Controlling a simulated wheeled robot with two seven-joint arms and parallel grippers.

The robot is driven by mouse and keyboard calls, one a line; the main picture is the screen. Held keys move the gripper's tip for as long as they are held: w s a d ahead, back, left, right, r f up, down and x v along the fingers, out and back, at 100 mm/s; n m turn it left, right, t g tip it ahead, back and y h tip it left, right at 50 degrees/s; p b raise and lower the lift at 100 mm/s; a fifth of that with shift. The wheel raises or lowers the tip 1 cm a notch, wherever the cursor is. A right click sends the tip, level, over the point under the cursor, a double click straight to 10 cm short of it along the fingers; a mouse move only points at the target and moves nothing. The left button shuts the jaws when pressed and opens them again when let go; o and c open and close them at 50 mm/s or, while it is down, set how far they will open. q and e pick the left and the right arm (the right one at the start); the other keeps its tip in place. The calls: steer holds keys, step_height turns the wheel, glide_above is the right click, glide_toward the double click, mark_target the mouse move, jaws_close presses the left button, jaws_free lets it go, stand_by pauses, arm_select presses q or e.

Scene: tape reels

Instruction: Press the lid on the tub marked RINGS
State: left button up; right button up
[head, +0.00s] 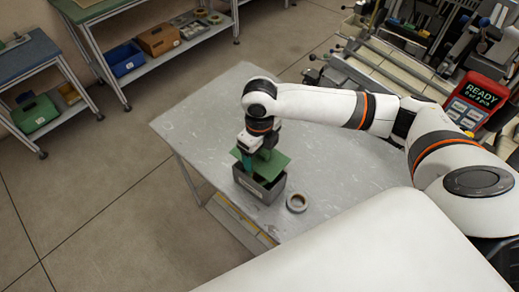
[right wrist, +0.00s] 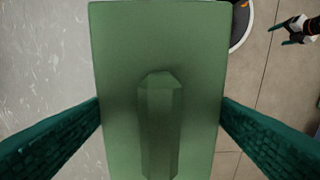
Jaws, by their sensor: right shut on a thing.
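The green lid (head: 272,163) is in my right gripper (head: 254,163), over the dark grey tub (head: 268,191) on the table. The tub has a pale label on its side, too small to read. In the head view the lid covers much of the tub's opening and looks raised above its rim.
A tape reel (head: 297,202) lies on the grey table (head: 205,120), just right of the tub. A red device (head: 474,103) reading READY stands at the right. Shelves with bins (head: 124,60) stand at the back left. The table's left part is clear.

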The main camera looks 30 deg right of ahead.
mark_target(259, 164)
step_height(259, 164, down, 5)
steer(key=b, duration=0.4)
steer(key=shift+r, duration=0.2)
steer(key=shift+f, duration=0.7)
steer(key=o, duration=0.9)
step_height(259, 164, up, 11)
steer(key=shift+b, duration=0.7)
steer(key=shift+r, duration=0.55)
